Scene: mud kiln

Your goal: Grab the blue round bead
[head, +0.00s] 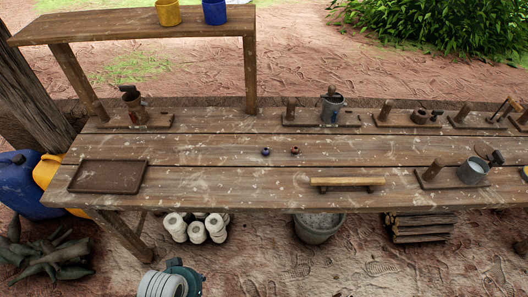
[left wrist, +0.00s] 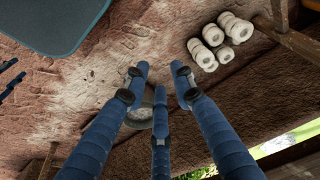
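The blue round bead (head: 266,151) lies on the middle of the wooden workbench (head: 215,180) in the head view. A reddish-brown bead (head: 295,150) lies a little to its right, apart from it. My left gripper (left wrist: 160,78) shows in the left wrist view with its blue fingers spread and nothing between them. It is over the ground and away from the bead, which is not in that view. Dark blue pieces at the left edge of the wrist view look like part of my right gripper (left wrist: 11,84), mostly cut off.
A shallow tray (head: 108,177) is on the bench at left, a wooden-handled tool (head: 347,183) at front right. Racks with tools and cups line the back. The bench around the beads is clear.

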